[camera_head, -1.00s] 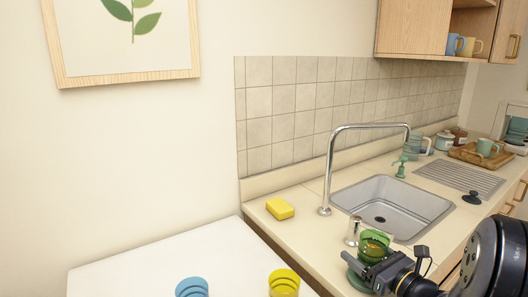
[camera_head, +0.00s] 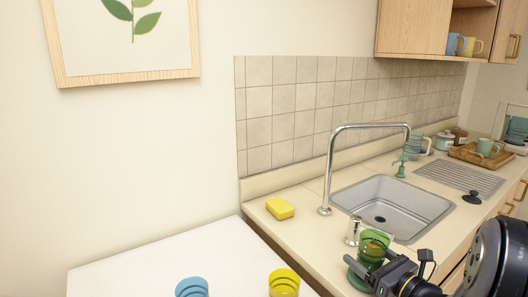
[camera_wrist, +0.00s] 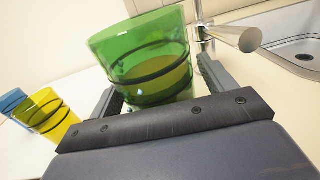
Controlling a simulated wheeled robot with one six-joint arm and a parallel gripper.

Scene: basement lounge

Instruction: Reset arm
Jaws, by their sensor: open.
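My gripper (camera_head: 376,268) is open, low at the right of the head view, beside the sink. A green see-through cup (camera_head: 374,238) with dark bands stands upright at the counter's front part, right by the fingers. In the wrist view the cup (camera_wrist: 150,62) appears between and beyond the spread fingers of my gripper (camera_wrist: 158,88). I cannot tell whether a finger touches it.
The metal sink (camera_head: 392,205) and faucet (camera_head: 329,165) lie behind the cup, with a small metal cylinder (camera_head: 353,230) close by. A yellow sponge (camera_head: 280,208) is on the counter. Blue (camera_head: 191,288) and yellow (camera_head: 284,284) cups stand on the white table (camera_head: 150,262).

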